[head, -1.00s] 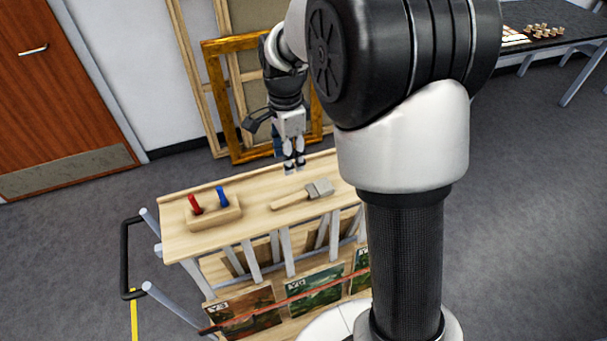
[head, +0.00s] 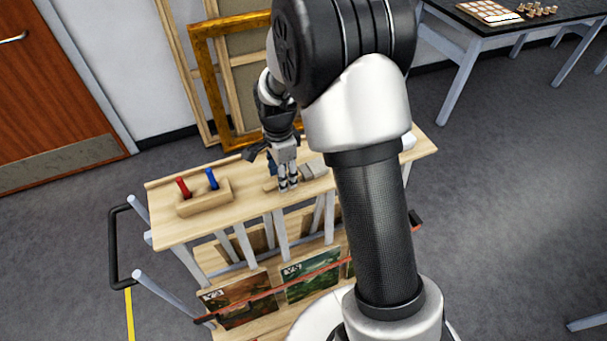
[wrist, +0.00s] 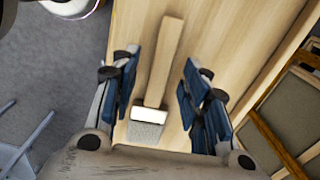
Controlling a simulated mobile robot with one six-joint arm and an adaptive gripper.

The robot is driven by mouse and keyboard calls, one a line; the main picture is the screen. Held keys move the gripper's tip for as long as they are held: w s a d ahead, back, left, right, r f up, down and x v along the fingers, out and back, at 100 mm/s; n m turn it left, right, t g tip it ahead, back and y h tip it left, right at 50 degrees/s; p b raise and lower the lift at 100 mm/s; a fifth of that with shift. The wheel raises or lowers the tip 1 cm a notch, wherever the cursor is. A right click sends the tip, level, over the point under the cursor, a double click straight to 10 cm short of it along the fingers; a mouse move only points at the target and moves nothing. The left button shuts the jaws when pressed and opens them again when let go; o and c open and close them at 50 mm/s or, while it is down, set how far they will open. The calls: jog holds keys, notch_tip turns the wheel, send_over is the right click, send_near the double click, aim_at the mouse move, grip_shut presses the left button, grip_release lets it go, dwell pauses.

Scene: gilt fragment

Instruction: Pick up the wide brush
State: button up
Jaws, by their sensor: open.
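The wide brush lies flat on the wooden top of a cart. In the wrist view its wooden handle (wrist: 165,60) points away and its grey bristle end (wrist: 145,131) with a pale band is nearest me. In the head view the bristle end (head: 314,170) shows just right of my gripper (head: 289,187), which hides part of the handle. My gripper is open. In the wrist view its blue-padded fingers (wrist: 158,92) stand on either side of the brush, apart from it. I cannot tell its exact height above the wood.
A wooden block (head: 205,200) holding a red and a blue tool stands left on the cart top (head: 172,232). A gilt frame (head: 212,85) leans on the wall behind. A dark table (head: 465,22) stands at the back right.

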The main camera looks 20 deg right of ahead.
jog(key=shift+f, duration=0.65)
jog(key=shift+r, duration=0.1)
jog(key=shift+c, duration=0.3)
grip_shut()
